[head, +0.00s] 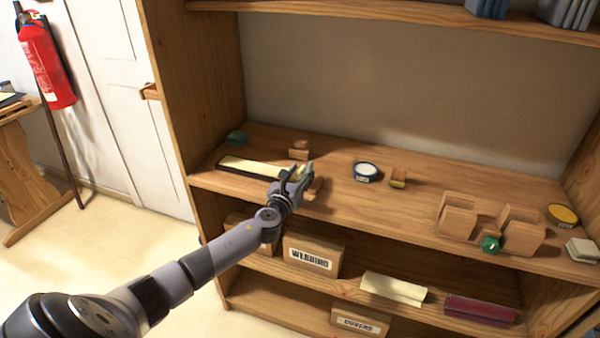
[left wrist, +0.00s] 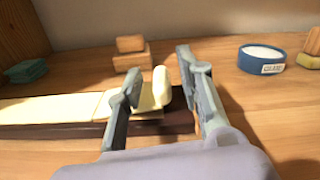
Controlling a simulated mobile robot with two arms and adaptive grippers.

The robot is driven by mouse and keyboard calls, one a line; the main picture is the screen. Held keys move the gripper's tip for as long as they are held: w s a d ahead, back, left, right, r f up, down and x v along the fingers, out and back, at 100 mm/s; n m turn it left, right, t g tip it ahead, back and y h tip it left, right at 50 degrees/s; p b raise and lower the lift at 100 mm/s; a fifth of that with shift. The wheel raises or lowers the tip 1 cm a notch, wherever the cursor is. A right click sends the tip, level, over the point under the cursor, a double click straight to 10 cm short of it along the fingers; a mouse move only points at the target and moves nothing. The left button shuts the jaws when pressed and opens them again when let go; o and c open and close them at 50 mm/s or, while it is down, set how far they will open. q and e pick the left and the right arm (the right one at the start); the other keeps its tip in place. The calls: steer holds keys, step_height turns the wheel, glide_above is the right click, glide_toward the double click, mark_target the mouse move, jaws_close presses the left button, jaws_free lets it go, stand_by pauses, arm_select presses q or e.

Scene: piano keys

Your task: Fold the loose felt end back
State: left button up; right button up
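A long piano key lies on the shelf, with cream felt (head: 250,167) along its top and a dark side below. In the left wrist view the flat felt (left wrist: 50,110) runs in from the left, and its loose end (left wrist: 161,88) stands up in a curl near the right end of the dark base (left wrist: 70,137). My left gripper (head: 297,175) is over that end. In the left wrist view its fingers (left wrist: 160,72) are apart, one on each side of the raised end; whether the left finger touches it I cannot tell. My right gripper is out of view.
A blue-rimmed glue tin (head: 366,172) and small block (head: 398,178) stand to the right. Wooden blocks (head: 299,151) lie behind, a teal block (head: 237,138) back left. Wooden stands with a green knob (head: 490,244) are far right.

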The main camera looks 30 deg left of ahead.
arm_select(q)
steer(key=shift+c, duration=0.3)
jaws_close()
stand_by(0.6)
